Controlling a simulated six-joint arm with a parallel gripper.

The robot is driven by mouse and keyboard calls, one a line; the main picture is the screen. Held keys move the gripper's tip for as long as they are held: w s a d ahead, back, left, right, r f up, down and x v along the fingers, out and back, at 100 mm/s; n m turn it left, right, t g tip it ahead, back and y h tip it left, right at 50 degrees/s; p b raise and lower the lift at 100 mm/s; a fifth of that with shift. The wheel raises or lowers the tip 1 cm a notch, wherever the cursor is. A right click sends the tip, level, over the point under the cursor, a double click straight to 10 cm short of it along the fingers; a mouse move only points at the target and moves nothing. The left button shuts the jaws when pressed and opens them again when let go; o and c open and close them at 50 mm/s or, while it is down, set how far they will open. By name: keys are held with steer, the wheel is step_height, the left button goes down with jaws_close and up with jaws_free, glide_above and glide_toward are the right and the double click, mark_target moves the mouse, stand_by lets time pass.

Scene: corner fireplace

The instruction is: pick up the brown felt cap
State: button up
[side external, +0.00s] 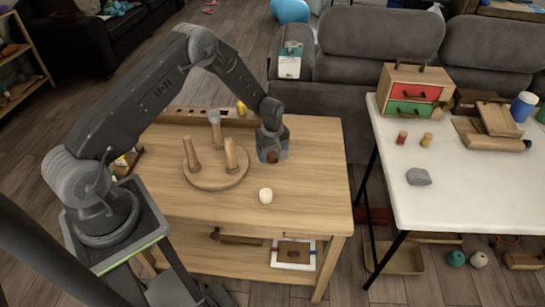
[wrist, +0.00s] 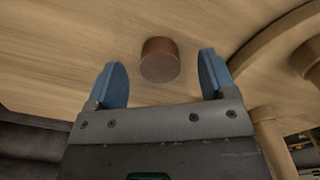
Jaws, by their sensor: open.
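The brown felt cap (wrist: 160,62) is a short brown cylinder with a paler flat end, on the wooden table. In the wrist view it lies between and slightly beyond the two blue fingers of my gripper (wrist: 162,68), with a gap on each side. In the side view my gripper (side external: 272,148) points down at the table near its far right part. There the brown cap (side external: 272,157) shows small between the fingers, partly hidden. My gripper is open and holds nothing.
A round wooden board (side external: 207,182) with upright pegs stands left of my gripper. A white cylinder (side external: 265,196) stands nearer the front. A long wooden tray (side external: 195,117) lies along the back edge. The table's front right is clear. A white table (side external: 465,190) stands further right.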

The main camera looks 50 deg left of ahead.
steer(key=shift+f, duration=0.75)
steer(key=shift+c, duration=0.3)
steer(key=c, duration=0.8)
